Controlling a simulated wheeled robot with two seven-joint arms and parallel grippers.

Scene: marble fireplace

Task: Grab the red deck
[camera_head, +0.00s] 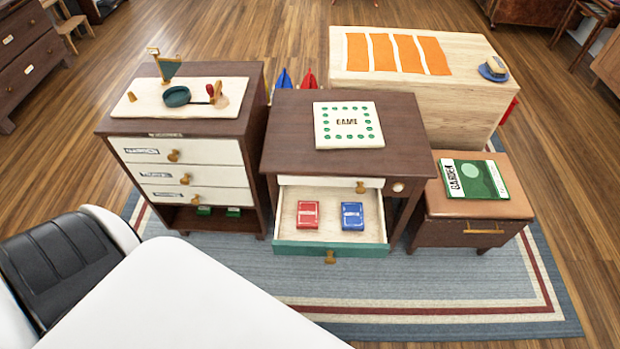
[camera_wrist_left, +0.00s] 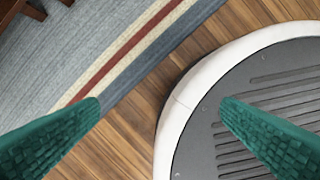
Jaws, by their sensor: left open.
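The red deck (camera_head: 308,214) lies flat in the left part of the open drawer (camera_head: 331,248) of the middle dark wood table. A blue deck (camera_head: 352,216) lies to its right in the same drawer, with a gap between them. The drawer has a teal front with a small knob. My left gripper (camera_wrist_left: 160,110) shows in the left wrist view as two green textured fingers, wide apart and empty, above the floor and my round base. Neither deck shows in that view. My right gripper is not in view.
A white game board (camera_head: 348,125) lies on the table above the drawer. A cabinet with white drawers (camera_head: 160,150) stands left, and a low brown stand (camera_head: 475,205) with a green box (camera_head: 474,179) stands right. The rug (camera_head: 420,290) in front of the drawer is clear.

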